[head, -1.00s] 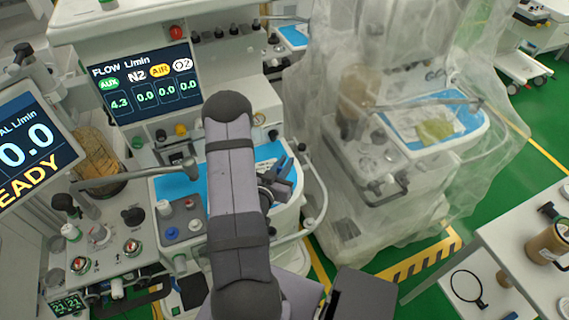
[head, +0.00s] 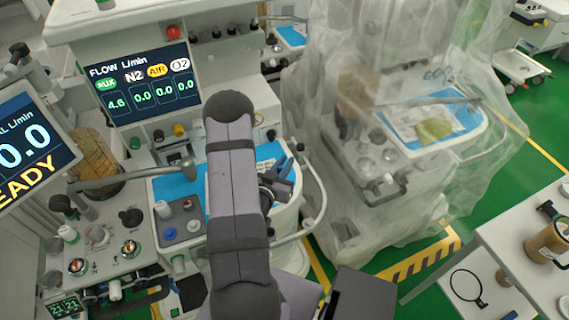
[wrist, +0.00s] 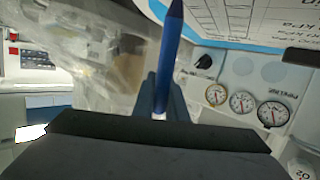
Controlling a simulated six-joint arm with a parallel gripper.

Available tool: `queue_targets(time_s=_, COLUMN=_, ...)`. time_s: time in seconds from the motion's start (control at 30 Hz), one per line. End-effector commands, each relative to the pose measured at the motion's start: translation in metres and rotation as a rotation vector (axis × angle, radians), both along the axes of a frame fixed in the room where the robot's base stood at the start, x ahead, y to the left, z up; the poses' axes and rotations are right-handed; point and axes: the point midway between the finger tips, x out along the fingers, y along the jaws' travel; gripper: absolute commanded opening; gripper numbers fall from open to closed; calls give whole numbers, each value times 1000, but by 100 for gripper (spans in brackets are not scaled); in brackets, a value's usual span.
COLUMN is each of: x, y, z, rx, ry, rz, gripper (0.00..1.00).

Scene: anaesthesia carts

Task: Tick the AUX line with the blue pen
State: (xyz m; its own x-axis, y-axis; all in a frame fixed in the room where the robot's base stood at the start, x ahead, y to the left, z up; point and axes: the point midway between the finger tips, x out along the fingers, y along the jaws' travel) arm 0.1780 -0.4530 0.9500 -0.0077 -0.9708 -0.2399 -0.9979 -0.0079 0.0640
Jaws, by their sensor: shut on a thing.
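My gripper (wrist: 163,95) is shut on the blue pen (wrist: 170,45) in the wrist view. The pen points up the picture, and its narrow end reaches the top edge. A white sheet with a printed table (wrist: 235,18) lies to the right of the pen. Whether the pen touches it, I cannot tell, and no line marked AUX can be read there. In the head view my gripper (head: 282,172) is over the blue worktop (head: 267,150) of the left cart, partly behind my arm. The flow screen (head: 150,85) shows a green AUX label with 4.6; the other values are 0.0.
Pressure gauges (wrist: 242,102) are on the panel at right in the wrist view. A plastic-draped cart (head: 385,120) stands to the right. A curved rail (head: 318,190) borders the worktop. A metal arm (head: 130,178) and knobs are at left.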

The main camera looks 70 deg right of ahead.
Motion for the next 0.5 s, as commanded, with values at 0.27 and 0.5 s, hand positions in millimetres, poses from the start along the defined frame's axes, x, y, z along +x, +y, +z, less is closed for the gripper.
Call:
queue_targets(time_s=0.27, x=0, y=0, z=0, rx=1, ry=0, rz=0, gripper=0)
queue_targets(time_s=0.5, x=0, y=0, z=9, rx=0, ry=0, rz=0, gripper=0)
